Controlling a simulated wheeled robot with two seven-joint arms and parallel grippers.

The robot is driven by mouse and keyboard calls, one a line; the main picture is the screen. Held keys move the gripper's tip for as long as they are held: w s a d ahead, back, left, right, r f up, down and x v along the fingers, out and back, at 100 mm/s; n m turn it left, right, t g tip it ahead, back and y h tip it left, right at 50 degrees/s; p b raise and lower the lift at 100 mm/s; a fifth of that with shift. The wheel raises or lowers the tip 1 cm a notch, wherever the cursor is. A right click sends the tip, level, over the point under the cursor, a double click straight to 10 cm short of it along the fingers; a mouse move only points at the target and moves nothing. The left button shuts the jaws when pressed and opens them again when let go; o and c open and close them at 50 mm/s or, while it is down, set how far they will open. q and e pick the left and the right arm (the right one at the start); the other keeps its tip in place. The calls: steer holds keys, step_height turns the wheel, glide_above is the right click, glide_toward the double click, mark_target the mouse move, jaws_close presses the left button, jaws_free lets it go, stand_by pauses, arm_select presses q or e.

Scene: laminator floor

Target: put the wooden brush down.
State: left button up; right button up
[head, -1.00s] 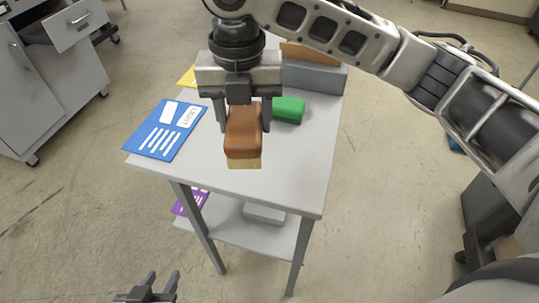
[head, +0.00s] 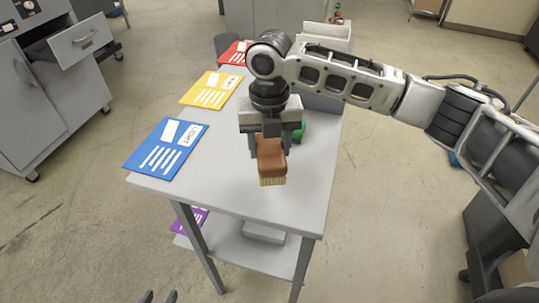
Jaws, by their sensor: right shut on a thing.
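The wooden brush (head: 271,158) has a brown body and pale bristles pointing down toward the front. My right gripper (head: 269,146) is shut on it, over the grey table (head: 220,190). The bristles are close to the tabletop; I cannot tell whether they touch it.
Blue (head: 167,149), yellow (head: 211,89) and red (head: 234,53) cards lie along the table's left side. A green block (head: 299,131) is partly hidden behind my right gripper. A purple card (head: 190,221) lies on the lower shelf. The front right tabletop is clear.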

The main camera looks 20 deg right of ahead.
mark_target(269, 157)
steer(key=shift+w+d+f, duration=0.2)
steer(key=shift+w+f, duration=0.45)
steer(key=shift+f, duration=1.75)
steer(key=shift+f, duration=0.15)
steer(key=o, duration=1.4)
step_height(269, 157, up, 12)
steer(key=shift+r, duration=0.15)
